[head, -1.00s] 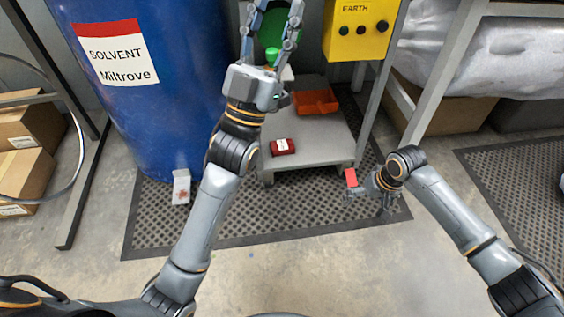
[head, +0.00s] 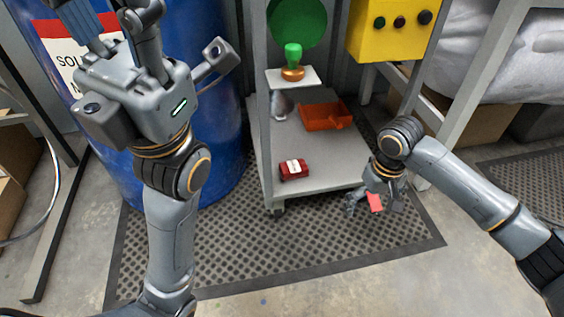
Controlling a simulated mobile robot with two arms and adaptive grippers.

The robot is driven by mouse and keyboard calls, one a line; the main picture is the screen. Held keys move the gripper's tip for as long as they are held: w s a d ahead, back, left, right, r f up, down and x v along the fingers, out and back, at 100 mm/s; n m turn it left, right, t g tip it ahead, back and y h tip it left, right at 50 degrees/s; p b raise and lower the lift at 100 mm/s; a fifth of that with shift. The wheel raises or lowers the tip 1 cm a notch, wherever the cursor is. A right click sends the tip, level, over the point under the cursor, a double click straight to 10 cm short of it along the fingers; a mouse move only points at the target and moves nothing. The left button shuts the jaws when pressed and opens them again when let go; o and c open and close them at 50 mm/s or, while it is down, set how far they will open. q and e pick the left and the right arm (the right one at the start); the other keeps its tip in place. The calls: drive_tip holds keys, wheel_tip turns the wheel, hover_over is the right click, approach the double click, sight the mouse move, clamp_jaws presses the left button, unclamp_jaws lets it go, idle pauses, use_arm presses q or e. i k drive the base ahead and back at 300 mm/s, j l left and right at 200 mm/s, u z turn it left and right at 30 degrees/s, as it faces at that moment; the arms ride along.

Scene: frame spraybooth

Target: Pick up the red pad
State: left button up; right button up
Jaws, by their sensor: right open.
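A small red pad (head: 294,169) with a white label lies flat on the lower shelf of the grey cart (head: 325,172), near its front left. My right gripper (head: 374,207) is low at the cart's front right corner, apart from this pad and open. A flat, lighter red piece (head: 375,202) shows at its fingers; I cannot tell whether it is part of the gripper. My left gripper (head: 108,22) is raised at the upper left, before the blue drum. Its fingers are spread, and their tips run near or past the top edge.
An orange-red tray (head: 326,116) sits behind the pad on the shelf. A green-handled stamp (head: 292,60) stands on a higher small platform. The cart post is left of the pad. A yellow control box (head: 391,29) is at upper right. The dark mat (head: 300,240) in front is clear.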

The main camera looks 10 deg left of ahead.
sight(298, 168)
drive_tip(key=i+j, duration=0.4)
drive_tip(key=j, duration=0.15)
drive_tip(key=i+j, duration=0.35)
drive_tip(key=j, duration=0.15)
